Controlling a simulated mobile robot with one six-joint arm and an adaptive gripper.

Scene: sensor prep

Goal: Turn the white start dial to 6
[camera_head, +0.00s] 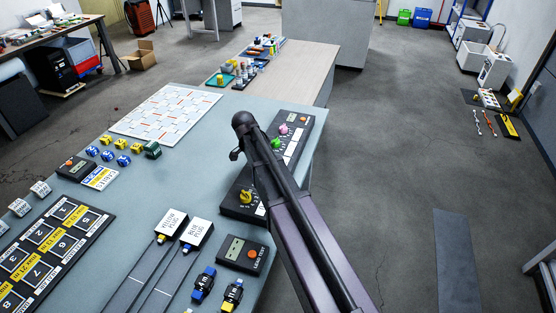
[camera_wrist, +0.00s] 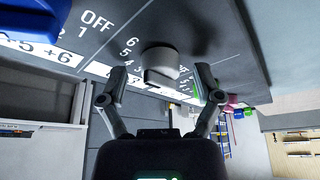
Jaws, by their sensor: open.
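The white start dial (camera_wrist: 160,62) shows in the wrist view on a dark panel with printed white numbers. The numbers near its left side run down from a 6. I cannot tell which number it points at. My gripper (camera_wrist: 160,80) is open, one finger to the left of the dial and one to its right, with visible gaps. In the head view, my arm covers the middle of the black dial panel (camera_head: 297,152), and the white dial is hidden there.
A yellow dial (camera_head: 245,197) stands at the panel's near end; green (camera_head: 276,143) and pink (camera_head: 284,129) knobs stand at its far end. A blue part (camera_wrist: 28,18) is at the upper left in the wrist view. A leak test box (camera_head: 243,253) stands nearby.

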